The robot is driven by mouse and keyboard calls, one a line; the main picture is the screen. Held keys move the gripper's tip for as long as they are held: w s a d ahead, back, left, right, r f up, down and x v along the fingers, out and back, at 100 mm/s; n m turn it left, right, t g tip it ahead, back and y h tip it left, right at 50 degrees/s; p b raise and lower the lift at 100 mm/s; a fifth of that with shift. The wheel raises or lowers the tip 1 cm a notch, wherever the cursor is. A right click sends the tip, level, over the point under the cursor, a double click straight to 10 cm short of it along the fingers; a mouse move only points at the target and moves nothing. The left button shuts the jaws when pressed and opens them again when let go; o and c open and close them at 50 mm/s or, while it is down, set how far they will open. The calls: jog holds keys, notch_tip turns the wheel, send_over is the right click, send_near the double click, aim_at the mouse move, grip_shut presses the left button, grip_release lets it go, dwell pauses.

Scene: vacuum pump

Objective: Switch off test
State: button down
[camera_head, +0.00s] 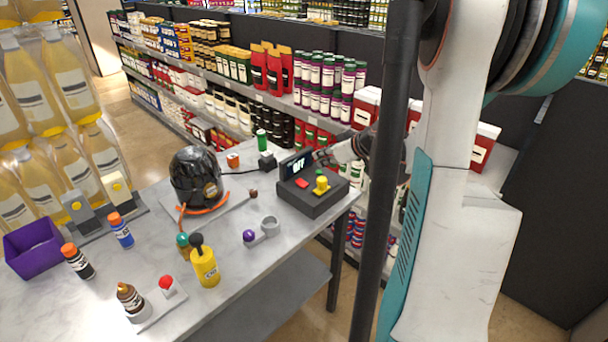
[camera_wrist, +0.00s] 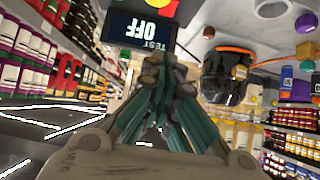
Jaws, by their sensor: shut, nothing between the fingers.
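The dark test box (camera_head: 312,202) stands near the table's right edge, with a red button (camera_head: 301,183) and a yellow knob (camera_head: 321,184) on top. Its upright display (camera_head: 297,163) reads OFF. In the wrist view the display (camera_wrist: 140,28) appears upside down and reads TEST OFF. My gripper (camera_head: 326,155) is shut and empty, close beside the display on its right in the head view. Its fingertips (camera_wrist: 165,68) overlap the lower edge of the display in the wrist view; I cannot tell whether they touch it. The pole hides part of my wrist in the head view.
A black rounded pump (camera_head: 195,178) with an orange hose stands left of the box. Stocked shelves (camera_head: 250,90) line the back.

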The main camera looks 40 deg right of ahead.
jog(key=b, duration=0.3)
send_over(302, 183)
jog(key=f, duration=0.6)
jog(key=shift+s+d+f, duration=0.1)
jog(key=shift+s+f, duration=0.15)
notch_tip(302, 183, down, 2)
jog(key=shift+w+f+b, duration=0.15)
jog(key=shift+f+b, duration=0.05)
jog(key=shift+b, duration=0.5)
jog(key=shift+f, duration=0.65)
jog(key=shift+w+f+b, duration=0.3)
jog(key=shift+f+b, duration=0.1)
jog(key=shift+b, duration=0.15)
jog(key=shift+r, duration=0.1)
jog(key=shift+s, duration=0.2)
